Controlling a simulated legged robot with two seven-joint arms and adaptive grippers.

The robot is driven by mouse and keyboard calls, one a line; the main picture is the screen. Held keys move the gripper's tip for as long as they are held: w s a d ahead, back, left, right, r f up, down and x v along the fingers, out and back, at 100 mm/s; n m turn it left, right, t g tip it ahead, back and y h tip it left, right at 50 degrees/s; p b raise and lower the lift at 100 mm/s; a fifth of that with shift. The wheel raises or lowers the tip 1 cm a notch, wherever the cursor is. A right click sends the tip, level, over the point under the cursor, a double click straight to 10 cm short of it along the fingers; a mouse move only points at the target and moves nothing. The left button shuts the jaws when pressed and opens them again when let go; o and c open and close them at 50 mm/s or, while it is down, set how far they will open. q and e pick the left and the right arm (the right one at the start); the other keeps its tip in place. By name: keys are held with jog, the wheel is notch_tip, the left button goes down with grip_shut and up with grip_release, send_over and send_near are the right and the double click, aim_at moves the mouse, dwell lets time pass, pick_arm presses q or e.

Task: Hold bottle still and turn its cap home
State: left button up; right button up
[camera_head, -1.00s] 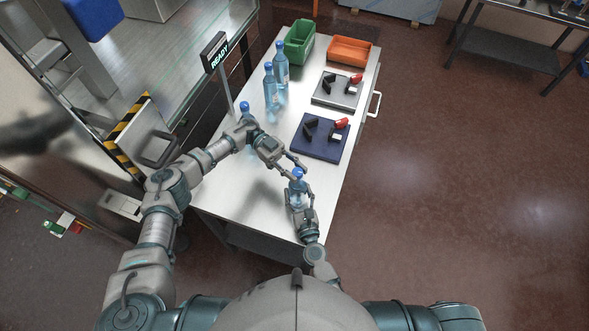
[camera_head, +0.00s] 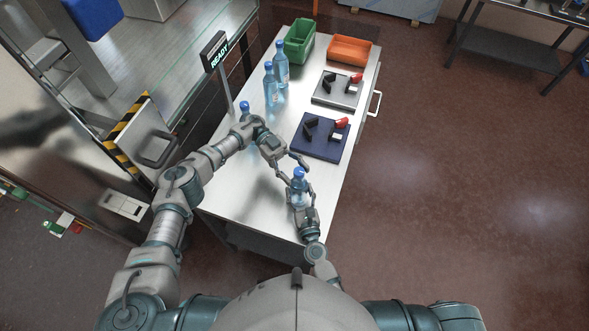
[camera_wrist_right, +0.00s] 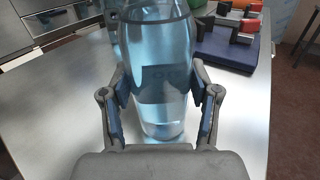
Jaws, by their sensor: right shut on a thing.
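A clear blue-tinted bottle with a blue cap (camera_head: 299,172) stands upright near the front of the metal table. My right gripper (camera_head: 300,194) is shut around the bottle's body. In the right wrist view the bottle (camera_wrist_right: 160,85) stands between the two fingers, its top out of frame. My left gripper (camera_head: 293,170) reaches in from the upper left, its fingers spread open beside the cap. From this angle I cannot tell whether a finger touches the cap, or how far down it is turned.
Two capped bottles (camera_head: 281,68) stand farther back, with another (camera_head: 244,108) behind my left arm. A green bin (camera_head: 299,42) and an orange bin (camera_head: 350,50) are at the far end. A grey plate (camera_head: 337,91) and a blue plate (camera_head: 319,139) carry black and red fixtures. A READY sign (camera_head: 216,52) stands left.

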pick_arm(q)
jog(key=shift+r, duration=0.1)
notch_tip(320, 180, up, 10)
jog(key=shift+w+f, duration=0.1)
jog(key=shift+w, duration=0.05)
pick_arm(e)
jog(key=shift+s+a, duration=0.1)
jog(key=shift+a, duration=0.05)
dwell(0.3)
jog(key=o, duration=1.4)
